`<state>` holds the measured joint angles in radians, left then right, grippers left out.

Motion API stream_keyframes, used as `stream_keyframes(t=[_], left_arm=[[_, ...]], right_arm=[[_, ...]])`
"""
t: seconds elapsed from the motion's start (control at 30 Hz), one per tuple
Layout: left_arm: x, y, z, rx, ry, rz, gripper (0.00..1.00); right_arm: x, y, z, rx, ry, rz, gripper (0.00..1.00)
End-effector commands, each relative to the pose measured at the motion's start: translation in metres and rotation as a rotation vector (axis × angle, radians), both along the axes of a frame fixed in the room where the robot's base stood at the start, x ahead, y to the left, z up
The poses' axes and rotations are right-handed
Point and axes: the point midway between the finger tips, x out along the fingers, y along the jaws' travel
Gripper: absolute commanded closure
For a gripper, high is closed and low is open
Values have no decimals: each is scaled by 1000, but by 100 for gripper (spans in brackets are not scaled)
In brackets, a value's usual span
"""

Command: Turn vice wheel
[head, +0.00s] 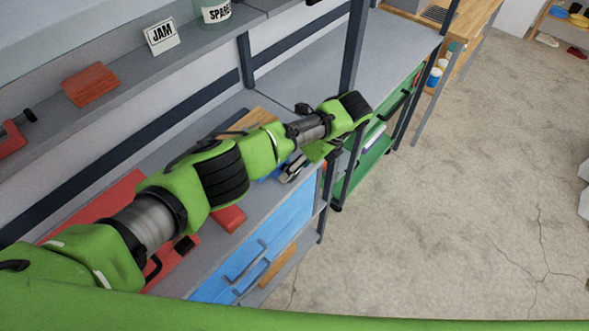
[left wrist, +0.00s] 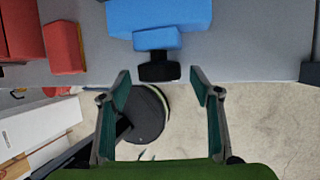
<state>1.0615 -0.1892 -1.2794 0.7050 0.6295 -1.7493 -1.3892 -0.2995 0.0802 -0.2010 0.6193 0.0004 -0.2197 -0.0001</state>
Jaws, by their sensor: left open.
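The blue vice (left wrist: 158,18) sits at the bench edge in the left wrist view, with its black wheel (left wrist: 158,67) toward me. In the head view only a bit of blue shows beneath my arm, and the wheel cannot be made out. My left gripper (left wrist: 160,82) is open and empty. Its two fingertips are to the left and right of the wheel, slightly short of it, with gaps on both sides. In the head view the left gripper (head: 294,168) is near the bench's front edge, partly hidden by my arm. My right gripper is not in view.
Red blocks (left wrist: 64,47) lie left of the vice on the grey bench (left wrist: 100,55). A blue drawer unit (head: 262,235) is under the bench. A shelf above holds a red box (head: 90,85) and a JAM sign (head: 162,36). The concrete floor (head: 470,200) at right is open.

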Motion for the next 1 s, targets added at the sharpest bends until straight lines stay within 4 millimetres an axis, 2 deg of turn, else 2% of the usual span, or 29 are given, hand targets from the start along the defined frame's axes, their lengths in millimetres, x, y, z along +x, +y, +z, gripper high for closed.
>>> stream_keyframes(t=[0.3,0.5,0.9,1.0], left_arm=[[-2,-32,62,-2,-4,-3,42],[-3,-43,85,-1,-2,-2,42],[-4,-45,92,0,-1,-1,42],[-5,-45,81,-15,-1,14,42]], right_arm=[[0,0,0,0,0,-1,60],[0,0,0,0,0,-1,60],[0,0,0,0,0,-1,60],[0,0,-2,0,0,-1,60]])
